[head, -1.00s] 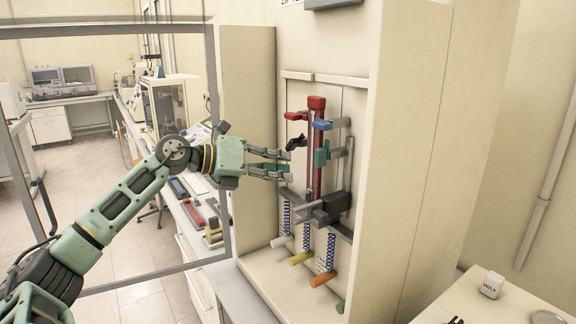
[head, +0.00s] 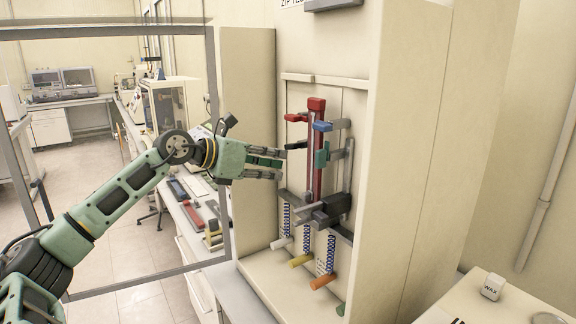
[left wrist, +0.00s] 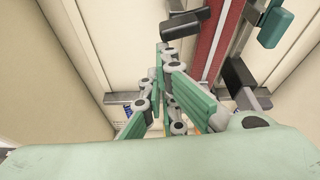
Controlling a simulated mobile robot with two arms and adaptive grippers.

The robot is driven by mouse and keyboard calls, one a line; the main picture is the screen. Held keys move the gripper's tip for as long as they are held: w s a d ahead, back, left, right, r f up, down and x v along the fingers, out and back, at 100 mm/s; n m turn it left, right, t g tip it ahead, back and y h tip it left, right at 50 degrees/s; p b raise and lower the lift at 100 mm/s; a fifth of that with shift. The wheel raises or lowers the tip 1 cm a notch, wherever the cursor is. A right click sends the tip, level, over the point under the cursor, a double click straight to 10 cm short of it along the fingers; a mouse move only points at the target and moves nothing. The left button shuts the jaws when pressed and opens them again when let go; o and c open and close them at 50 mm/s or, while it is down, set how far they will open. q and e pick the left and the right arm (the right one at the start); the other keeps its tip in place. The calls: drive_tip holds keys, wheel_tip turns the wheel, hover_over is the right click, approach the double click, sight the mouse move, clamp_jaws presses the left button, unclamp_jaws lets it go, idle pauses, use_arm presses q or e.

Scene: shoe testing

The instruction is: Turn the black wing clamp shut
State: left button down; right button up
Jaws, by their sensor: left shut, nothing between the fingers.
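The black wing clamp (head: 297,145) is on the left side of the upright red column (head: 316,150), below the red clamp (head: 296,117). Its wing looks about level. My right gripper is not in view.
A blue clamp (head: 328,126) and a teal clamp (head: 321,155) sit on the column's right side. A dark grey block (head: 328,210) with a bar crosses below, above springs and coloured handles. The cabinet's side wall (head: 248,150) stands behind my gripper.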

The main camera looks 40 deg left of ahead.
use_arm(q)
drive_tip(key=shift+a+r+m+y, duration=0.2)
drive_tip(key=shift+m+y, duration=0.1)
drive_tip(key=shift+m, duration=0.2)
idle(0.9)
drive_tip(key=shift+r, duration=0.15)
drive_tip(key=s+a+b, duration=0.3)
drive_tip(key=s+b, duration=0.6)
drive_tip(key=b, duration=0.2)
drive_tip(key=shift+a+f+b, duration=0.25)
drive_tip(key=shift+f+b, duration=0.05)
drive_tip(key=shift+f, duration=0.05)
idle(0.3)
drive_tip(key=shift+w, duration=0.1)
